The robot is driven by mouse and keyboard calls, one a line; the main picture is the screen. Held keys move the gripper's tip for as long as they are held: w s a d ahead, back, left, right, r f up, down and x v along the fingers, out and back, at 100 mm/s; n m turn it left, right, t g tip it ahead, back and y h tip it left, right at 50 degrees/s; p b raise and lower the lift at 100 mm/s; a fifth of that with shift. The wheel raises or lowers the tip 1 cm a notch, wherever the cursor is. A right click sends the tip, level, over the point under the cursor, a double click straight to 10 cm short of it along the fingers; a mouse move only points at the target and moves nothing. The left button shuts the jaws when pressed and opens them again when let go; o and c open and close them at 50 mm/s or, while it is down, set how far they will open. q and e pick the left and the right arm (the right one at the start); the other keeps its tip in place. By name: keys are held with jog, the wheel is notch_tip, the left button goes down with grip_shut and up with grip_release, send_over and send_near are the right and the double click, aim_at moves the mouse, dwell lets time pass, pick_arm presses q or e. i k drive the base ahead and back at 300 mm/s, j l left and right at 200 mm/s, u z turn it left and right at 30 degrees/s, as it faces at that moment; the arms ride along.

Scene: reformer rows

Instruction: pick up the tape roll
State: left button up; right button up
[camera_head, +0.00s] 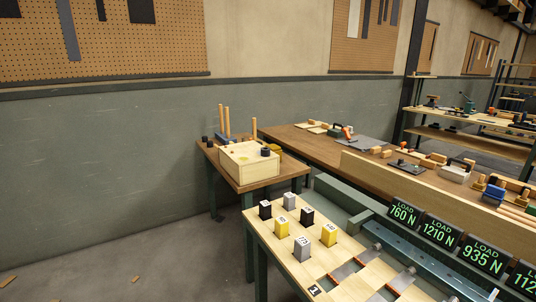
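I cannot make out a tape roll for certain. A small dark round object (266,151) sits at the right end of the pale wooden box (240,165) on the small side table, and it is too small to identify. Another small dark object (205,139) stands at that table's left back edge. Neither of my grippers shows in the head view.
The small brown table (232,184) also bears upright wooden pegs (226,121). A pale workbench (262,229) in front carries several numbered blocks (282,228) and lit load displays (403,214). A long brown bench (290,138) runs along the wall. Floor at left is mostly clear.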

aim_at(266, 152)
jog(key=i+z, duration=0.1)
jog(key=z, duration=0.3)
jog(key=j+z, duration=0.15)
jog(key=z, duration=0.25)
jog(key=i+j+z, duration=0.1)
jog(key=z, duration=0.3)
jog(key=j+z, duration=0.15)
jog(key=z, duration=0.25)
jog(key=j+z, duration=0.25)
jog(key=j, duration=0.45)
jog(key=j+z, duration=0.25)
jog(key=j, duration=0.45)
jog(key=j+z, duration=0.25)
jog(key=j, duration=0.4)
jog(key=k+j+z, duration=0.25)
jog(key=j, duration=0.45)
jog(key=i, duration=0.1)
